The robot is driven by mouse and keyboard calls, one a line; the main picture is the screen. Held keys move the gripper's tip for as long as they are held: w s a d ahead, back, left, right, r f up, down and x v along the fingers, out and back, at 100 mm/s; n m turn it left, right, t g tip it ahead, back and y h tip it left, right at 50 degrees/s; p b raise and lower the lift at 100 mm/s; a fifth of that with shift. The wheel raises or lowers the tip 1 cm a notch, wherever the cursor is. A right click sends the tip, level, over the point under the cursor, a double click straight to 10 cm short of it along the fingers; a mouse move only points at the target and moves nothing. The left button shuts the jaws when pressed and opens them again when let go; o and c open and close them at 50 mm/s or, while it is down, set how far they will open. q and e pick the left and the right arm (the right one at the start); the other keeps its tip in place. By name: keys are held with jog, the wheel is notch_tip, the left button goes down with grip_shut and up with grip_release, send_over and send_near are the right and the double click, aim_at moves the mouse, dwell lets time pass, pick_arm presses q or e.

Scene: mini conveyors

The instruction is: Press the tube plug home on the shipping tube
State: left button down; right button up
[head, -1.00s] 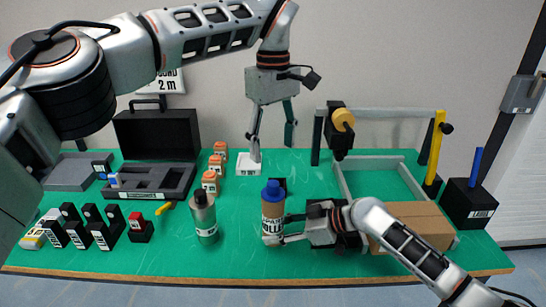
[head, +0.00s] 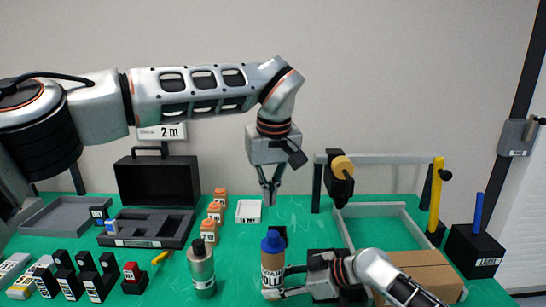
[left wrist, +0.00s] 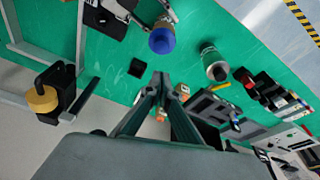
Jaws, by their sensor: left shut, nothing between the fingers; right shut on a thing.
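The shipping tube (head: 271,262) is brown with a printed label and stands upright at the front middle of the green table. The blue tube plug (head: 272,242) sits on its top end; I cannot tell how deep it is. The plug also shows in the left wrist view (left wrist: 162,41). My right gripper (head: 284,281) is shut around the tube low down, from the right. My left gripper (head: 268,200) is shut and empty, pointing down, above and behind the plug and apart from it. Its closed fingers show in the left wrist view (left wrist: 162,80).
A silver bottle (head: 202,270) stands left of the tube. Several orange items (head: 214,212) and a white box (head: 249,211) stand further back. A grey frame (head: 408,216) and brown carton (head: 425,268) are at right.

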aim_at(273, 232)
jog(key=shift+f, duration=0.2)
pick_arm(q)
jog(key=shift+s+d+f+m+t+h, duration=0.15)
jog(key=shift+f+m+t, duration=0.3)
jog(key=shift+f, duration=0.6)
jog(key=shift+s+d+f+m+t+h, duration=0.1)
jog(key=shift+s+f+m+t, duration=0.05)
jog(key=shift+f+m, duration=0.7)
jog(key=shift+s+d+f+m+t+h, duration=0.15)
jog(key=shift+f+m+t, duration=0.2)
jog(key=shift+f, duration=0.85)
jog(key=shift+f, duration=0.85)
jog(key=shift+r, duration=3.55)
pick_arm(e)
jog(key=o, duration=0.9)
jog(key=shift+r, duration=0.1)
